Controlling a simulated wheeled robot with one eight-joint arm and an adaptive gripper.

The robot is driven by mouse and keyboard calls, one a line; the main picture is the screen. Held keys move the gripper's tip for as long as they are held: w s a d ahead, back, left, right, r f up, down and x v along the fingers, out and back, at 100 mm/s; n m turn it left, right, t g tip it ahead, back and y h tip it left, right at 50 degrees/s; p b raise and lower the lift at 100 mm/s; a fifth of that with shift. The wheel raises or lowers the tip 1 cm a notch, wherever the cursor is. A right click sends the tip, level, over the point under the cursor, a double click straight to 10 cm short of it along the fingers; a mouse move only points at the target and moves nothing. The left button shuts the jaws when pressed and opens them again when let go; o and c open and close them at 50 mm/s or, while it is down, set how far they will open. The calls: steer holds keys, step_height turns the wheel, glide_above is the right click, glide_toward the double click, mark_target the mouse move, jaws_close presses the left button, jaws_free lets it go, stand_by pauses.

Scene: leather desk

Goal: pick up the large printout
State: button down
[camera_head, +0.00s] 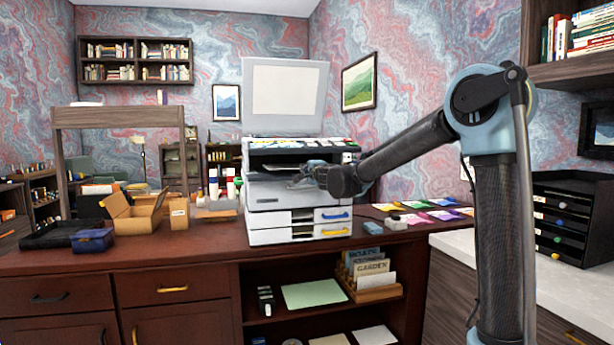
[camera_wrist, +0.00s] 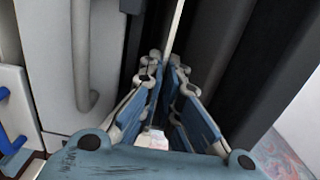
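My gripper (camera_head: 308,174) reaches in at the front opening of the white printer (camera_head: 262,197), below its top. A thin pale edge (camera_wrist: 177,28) runs from the top of that view to the gap between the fingertips. It looks like a sheet seen edge-on, but I cannot tell whether it is the large printout or whether the fingers touch it. No large printout shows clearly in the head view; the gripper and arm partly cover the printer's opening.
The printer's lid (camera_head: 287,88) stands raised. An open cardboard box (camera_head: 135,215), a blue box (camera_head: 92,240) and several bottles stand on the desk to its left. Coloured cards (camera_head: 440,214) lie to its right. A pale green sheet (camera_head: 313,293) lies on the shelf below.

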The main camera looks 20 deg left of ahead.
steer(key=s+d+r, duration=0.5)
steer(key=s+d, duration=0.3)
steer(key=s, duration=0.3)
steer(key=shift+s, duration=0.3)
stand_by(0.4)
